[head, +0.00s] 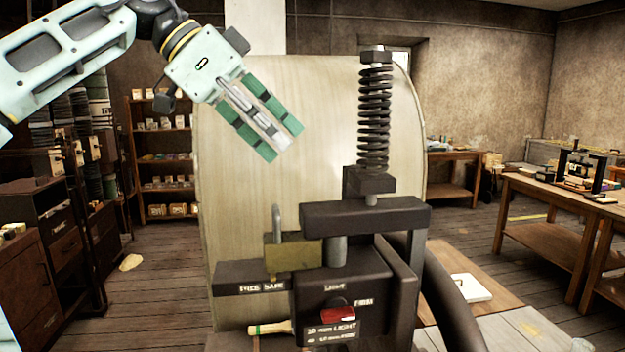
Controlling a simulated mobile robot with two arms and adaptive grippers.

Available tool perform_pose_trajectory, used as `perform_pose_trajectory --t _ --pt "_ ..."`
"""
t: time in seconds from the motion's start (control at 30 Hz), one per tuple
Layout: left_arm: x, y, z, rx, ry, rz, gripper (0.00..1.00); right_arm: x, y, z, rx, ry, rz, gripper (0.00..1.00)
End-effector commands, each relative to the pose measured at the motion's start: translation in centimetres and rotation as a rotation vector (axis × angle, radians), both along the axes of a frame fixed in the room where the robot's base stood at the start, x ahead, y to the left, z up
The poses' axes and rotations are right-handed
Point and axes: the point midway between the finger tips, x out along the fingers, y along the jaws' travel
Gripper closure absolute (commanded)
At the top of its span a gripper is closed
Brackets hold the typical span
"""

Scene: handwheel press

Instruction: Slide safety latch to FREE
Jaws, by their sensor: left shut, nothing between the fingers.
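The dark handwheel press (365,218) stands in the middle of the head view. On its left side is a brass-coloured latch block (292,253) with an upright grey pin (277,222). Below it a dark plate (250,287) reads FREE on the left and SAFE on the right. The pin stands above the SAFE word. My left gripper (283,142) is shut and empty, in the air above and apart from the latch, pointing down to the right. My right gripper is not in view.
A tall coil spring (375,110) rises from the press top. A red piece (340,313) sits by the LIGHT and FIRM labels. A wooden-handled tool (270,328) lies at the lower left. A large pale panel (320,130) stands behind. The space between gripper and latch looks clear.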

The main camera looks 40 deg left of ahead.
Motion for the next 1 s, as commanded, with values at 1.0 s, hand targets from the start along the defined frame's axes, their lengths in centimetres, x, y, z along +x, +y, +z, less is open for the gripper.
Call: perform_pose_trajectory --t 1.0 --pt "4.7 -4.1 -7.1 0.001 0.004 0.005 1.00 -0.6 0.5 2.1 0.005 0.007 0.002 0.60"
